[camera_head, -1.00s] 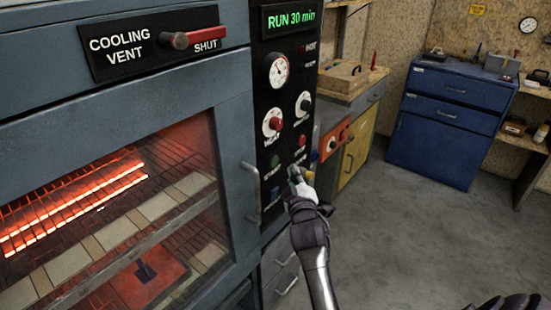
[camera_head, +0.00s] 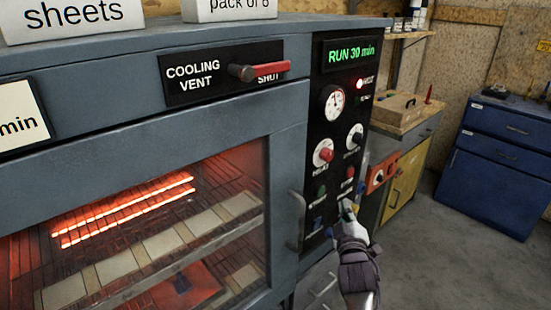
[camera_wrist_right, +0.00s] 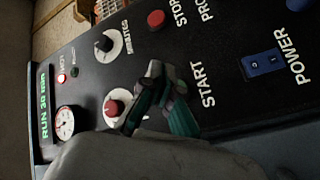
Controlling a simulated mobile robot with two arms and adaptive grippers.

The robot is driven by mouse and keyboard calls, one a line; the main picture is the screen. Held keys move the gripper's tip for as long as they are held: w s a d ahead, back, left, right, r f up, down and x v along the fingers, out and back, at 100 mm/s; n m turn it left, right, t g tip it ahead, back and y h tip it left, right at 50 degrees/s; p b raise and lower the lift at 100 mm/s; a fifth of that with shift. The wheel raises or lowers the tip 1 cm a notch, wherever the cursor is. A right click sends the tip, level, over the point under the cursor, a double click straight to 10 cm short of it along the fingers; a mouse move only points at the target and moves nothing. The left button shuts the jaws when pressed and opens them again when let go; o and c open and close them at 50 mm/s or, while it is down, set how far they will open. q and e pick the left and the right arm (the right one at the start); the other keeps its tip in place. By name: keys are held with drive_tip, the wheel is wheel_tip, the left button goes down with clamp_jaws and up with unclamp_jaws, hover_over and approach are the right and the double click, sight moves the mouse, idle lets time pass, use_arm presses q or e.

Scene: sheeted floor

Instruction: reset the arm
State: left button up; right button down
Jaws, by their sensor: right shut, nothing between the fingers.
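My right gripper (camera_head: 345,207) is shut and empty in front of the lower part of the oven's black control panel (camera_head: 338,130). In the right wrist view its fingers (camera_wrist_right: 152,92) are together beside the START label, and no green button shows there. In the head view the green START button (camera_head: 321,191) is left of the fingertips. The red STOP button (camera_head: 350,172) is just above them. I cannot tell whether the fingers touch the panel. My left gripper is not in view.
The oven (camera_head: 130,100) glows red inside behind its shut glass door, with a door handle (camera_head: 297,220). The display (camera_head: 350,53) reads RUN 30 min, and the HOT lamp (camera_head: 360,84) is lit. A blue cabinet (camera_head: 495,165) stands right, with open floor before it.

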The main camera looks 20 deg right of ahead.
drive_tip(key=s+a+f+g+y, duration=0.15)
drive_tip(key=a+f, duration=0.25)
drive_tip(key=f, duration=0.7)
drive_tip(key=s+a+f+g+y, duration=0.1)
drive_tip(key=a+f+g+y, duration=0.25)
drive_tip(key=f, duration=0.85)
drive_tip(key=s+a+f+g+y, duration=0.1)
drive_tip(key=s+a+f, duration=0.2)
drive_tip(key=s+f, duration=0.35)
drive_tip(key=s+a+f+g, duration=0.2)
drive_tip(key=s+f, duration=0.2)
drive_tip(key=f, duration=0.5)
drive_tip(key=s+a+f+m+g+y, duration=0.1)
drive_tip(key=s+a+f+g, duration=0.25)
drive_tip(key=s+f, duration=1)
drive_tip(key=s+d+f+m+g, duration=0.1)
drive_tip(key=s+f+g, duration=0.1)
drive_tip(key=s, duration=1)
drive_tip(key=s+f+g, duration=0.3)
drive_tip(key=s, duration=0.9)
drive_tip(key=shift+d+f+m, duration=0.35)
drive_tip(key=shift+f+m, duration=0.05)
